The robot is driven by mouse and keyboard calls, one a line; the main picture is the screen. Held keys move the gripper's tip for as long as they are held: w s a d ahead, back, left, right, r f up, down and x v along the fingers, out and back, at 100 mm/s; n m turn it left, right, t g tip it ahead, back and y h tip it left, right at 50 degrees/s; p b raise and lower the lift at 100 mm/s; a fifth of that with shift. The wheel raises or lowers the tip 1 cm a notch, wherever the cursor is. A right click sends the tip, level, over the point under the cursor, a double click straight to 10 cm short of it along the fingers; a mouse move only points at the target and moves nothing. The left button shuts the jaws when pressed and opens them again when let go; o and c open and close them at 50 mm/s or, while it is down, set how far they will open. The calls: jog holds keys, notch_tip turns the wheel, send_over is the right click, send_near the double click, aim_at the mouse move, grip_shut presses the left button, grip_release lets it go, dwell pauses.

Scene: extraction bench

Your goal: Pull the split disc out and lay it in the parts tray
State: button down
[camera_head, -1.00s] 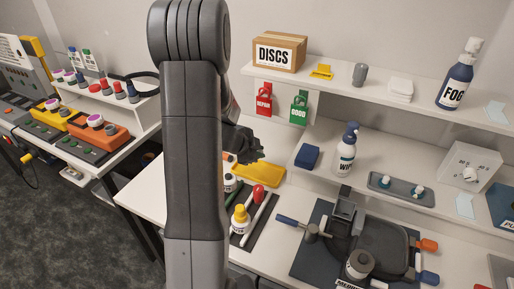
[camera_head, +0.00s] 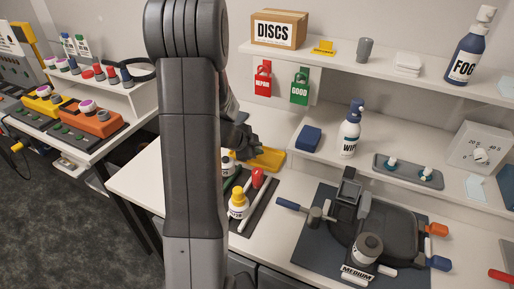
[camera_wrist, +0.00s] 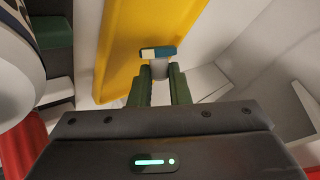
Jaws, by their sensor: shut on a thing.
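In the wrist view my gripper (camera_wrist: 159,74) is shut on a small grey stem, part of a piece whose flat top is half teal and half cream; I take this for the split disc (camera_wrist: 154,53). The yellow tray (camera_wrist: 125,55) lies beyond and below it, and the disc shows in front of the tray. I cannot tell whether they touch. In the head view my gripper (camera_head: 248,150) is low by the left end of the yellow tray (camera_head: 268,159). My arm hides part of this area, and the disc cannot be made out there.
A dark mat with a yellow-capped bottle (camera_head: 238,203) and a red-tipped tool (camera_head: 258,179) lies in front of the tray. A black device (camera_head: 390,225) sits farther right.

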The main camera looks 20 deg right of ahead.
jog(key=shift+f, duration=0.45)
jog(key=c, duration=1.3)
grip_release()
jog(key=p+v, duration=0.1)
jog(key=v, duration=1.3)
jog(key=shift+f, duration=0.15)
